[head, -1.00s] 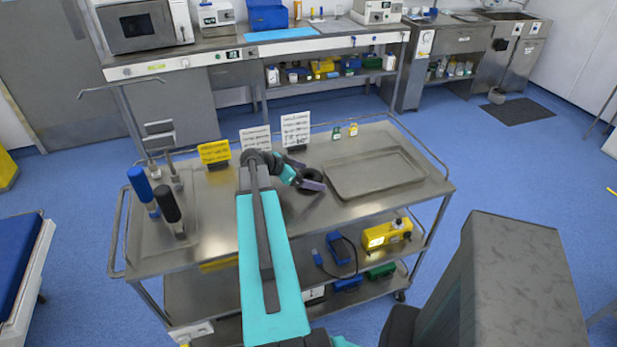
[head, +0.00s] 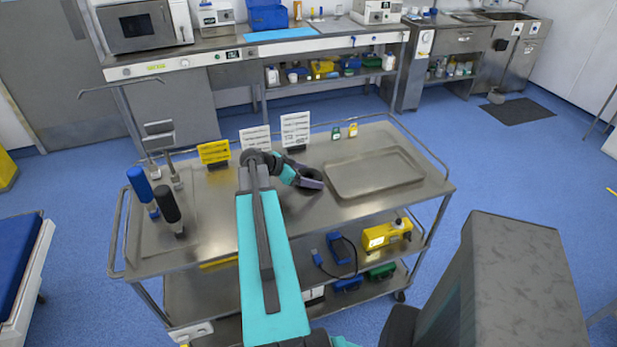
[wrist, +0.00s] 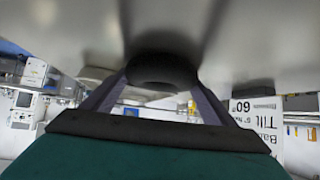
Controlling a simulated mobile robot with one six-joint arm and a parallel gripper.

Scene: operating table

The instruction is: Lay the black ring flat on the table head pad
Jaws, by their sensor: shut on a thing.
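The black ring (head: 313,173) is at my gripper (head: 309,180), just above the middle of the steel trolley top in the head view. In the wrist view the ring (wrist: 162,68) sits between the two purple-grey fingers of my gripper (wrist: 160,82), close to a grey metal surface. My gripper is shut on the ring. The fingers partly hide the ring in the head view. A blue padded surface (head: 18,258) on a white frame stands at the left edge; I cannot tell whether it is the table head pad.
The trolley top (head: 265,222) carries an empty tray (head: 375,174) on the right, blue and black handled tools (head: 141,186) on the left, and a yellow card (head: 214,152) and white cards (head: 295,130) behind. Blue floor (head: 500,175) is clear to the right.

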